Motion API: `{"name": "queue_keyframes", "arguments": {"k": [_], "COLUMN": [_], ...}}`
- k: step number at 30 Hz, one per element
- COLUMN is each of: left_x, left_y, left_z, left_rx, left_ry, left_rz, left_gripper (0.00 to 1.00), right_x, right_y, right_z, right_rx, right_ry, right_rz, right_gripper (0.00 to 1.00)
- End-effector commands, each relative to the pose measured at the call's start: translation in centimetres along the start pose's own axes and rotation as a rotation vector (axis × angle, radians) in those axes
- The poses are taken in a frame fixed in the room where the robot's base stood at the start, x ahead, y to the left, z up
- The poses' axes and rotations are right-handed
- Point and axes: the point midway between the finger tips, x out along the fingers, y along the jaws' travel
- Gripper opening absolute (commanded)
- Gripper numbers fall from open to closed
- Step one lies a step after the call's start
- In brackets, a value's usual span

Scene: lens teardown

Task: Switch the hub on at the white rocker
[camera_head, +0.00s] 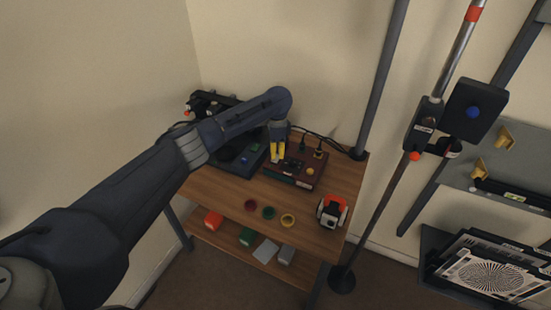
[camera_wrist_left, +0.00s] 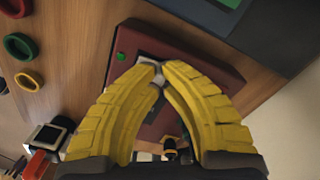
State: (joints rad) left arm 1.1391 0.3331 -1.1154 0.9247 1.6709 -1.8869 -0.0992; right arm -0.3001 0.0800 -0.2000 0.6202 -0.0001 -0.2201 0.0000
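The hub is a dark red box (camera_head: 306,165) on the wooden table in the head view; it also fills the middle of the left wrist view (camera_wrist_left: 186,62). My left gripper (camera_head: 277,152) has yellow fingers pointing down over the hub's left part. In the left wrist view its fingertips (camera_wrist_left: 160,73) come together with nothing held. I cannot tell whether they touch the rocker. My right gripper is not in view.
A dark blue-grey device (camera_head: 240,160) stands left of the hub. Cables and plugs (camera_head: 303,146) rise at the hub's back. Several coloured rings (camera_head: 268,213) and a white-and-red gadget (camera_head: 331,211) lie in front. A grey post (camera_head: 383,75) stands at the table's back right.

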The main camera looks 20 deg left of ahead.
Motion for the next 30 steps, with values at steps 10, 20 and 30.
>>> {"name": "queue_keyframes", "arguments": {"k": [10,20,30], "left_x": [0.47,0.92,0.05], "left_y": [0.03,0.07,0.05], "left_z": [-0.02,-0.04,-0.03], "left_rx": [-0.001,-0.001,0.001], "left_ry": [0.001,0.001,0.000], "left_rz": [0.001,0.002,0.001], "left_gripper": [0.00,0.00,0.00], "right_x": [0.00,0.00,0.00], "right_y": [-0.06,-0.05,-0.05], "right_z": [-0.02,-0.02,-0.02], "right_rx": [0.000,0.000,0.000], "right_ry": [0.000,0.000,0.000], "right_rz": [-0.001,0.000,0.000], "right_gripper": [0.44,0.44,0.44]}}
